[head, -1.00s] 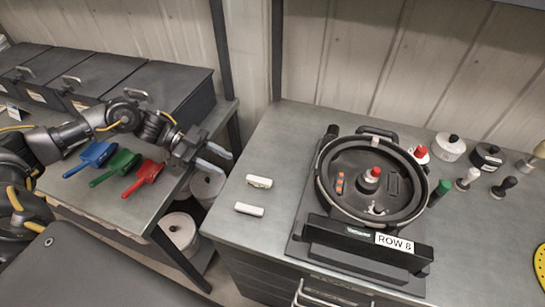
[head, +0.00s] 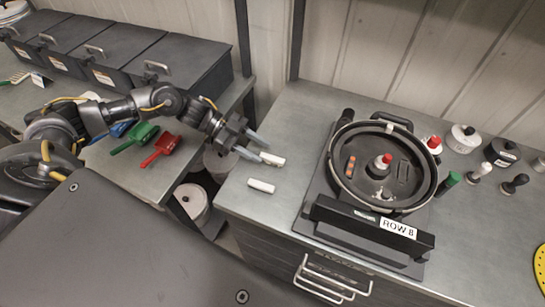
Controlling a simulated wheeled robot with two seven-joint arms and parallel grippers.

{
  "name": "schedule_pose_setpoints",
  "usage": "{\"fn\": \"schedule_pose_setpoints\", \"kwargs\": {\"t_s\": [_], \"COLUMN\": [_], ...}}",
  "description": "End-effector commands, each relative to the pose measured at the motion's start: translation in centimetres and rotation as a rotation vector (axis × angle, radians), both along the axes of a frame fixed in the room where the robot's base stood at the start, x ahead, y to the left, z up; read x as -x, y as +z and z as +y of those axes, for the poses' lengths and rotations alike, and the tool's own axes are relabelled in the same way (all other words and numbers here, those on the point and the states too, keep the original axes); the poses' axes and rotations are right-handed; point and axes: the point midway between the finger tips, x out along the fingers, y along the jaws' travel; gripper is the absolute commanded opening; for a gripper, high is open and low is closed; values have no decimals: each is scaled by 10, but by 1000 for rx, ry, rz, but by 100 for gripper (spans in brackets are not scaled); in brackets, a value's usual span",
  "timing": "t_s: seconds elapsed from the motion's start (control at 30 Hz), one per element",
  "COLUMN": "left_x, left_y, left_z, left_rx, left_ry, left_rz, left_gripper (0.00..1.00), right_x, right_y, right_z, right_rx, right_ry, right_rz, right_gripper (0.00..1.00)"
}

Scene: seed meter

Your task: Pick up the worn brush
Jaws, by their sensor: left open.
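Two small white bar-shaped pieces lie on the grey bench, left of the seed meter. The far one (head: 273,159) is beside my left gripper's fingertips, and the near one (head: 261,186) lies apart, closer to the bench's front. They look like brushes, but I cannot tell which is worn. My left gripper (head: 263,152) is open and empty, its two fingers reaching from the left toward the far piece. I cannot tell whether they touch it. My right gripper is out of view.
The round seed meter (head: 385,165) sits on a dark stand with a "ROW 8" label (head: 398,229). Red (head: 160,149) and green (head: 136,137) scoops lie on the left bench near black bins (head: 175,80). A gap separates the benches.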

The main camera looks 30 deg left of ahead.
Motion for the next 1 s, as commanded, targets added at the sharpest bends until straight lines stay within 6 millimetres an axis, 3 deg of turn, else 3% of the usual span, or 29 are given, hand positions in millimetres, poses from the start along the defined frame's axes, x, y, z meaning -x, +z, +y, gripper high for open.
{"fn": "schedule_pose_setpoints", "kwargs": {"t_s": [0.1, 0.2, 0.53, 0.87, 1.0], "left_x": [1, -1, -1, -2, -2], "left_y": [-1, -8, -14, -13, -13], "left_z": [-19, -30, -37, -37, -37], "left_rx": [3, 3, 0, 0, 1], "left_ry": [-3, -1, -1, -1, -1], "left_rz": [2, 1, 0, 0, 0], "left_gripper": [42, 42, 42, 0, 0], "right_x": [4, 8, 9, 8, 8], "right_y": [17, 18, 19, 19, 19], "right_z": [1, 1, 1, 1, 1], "right_rx": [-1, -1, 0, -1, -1], "right_ry": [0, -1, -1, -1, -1], "right_rz": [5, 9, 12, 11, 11], "right_gripper": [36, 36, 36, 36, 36]}}
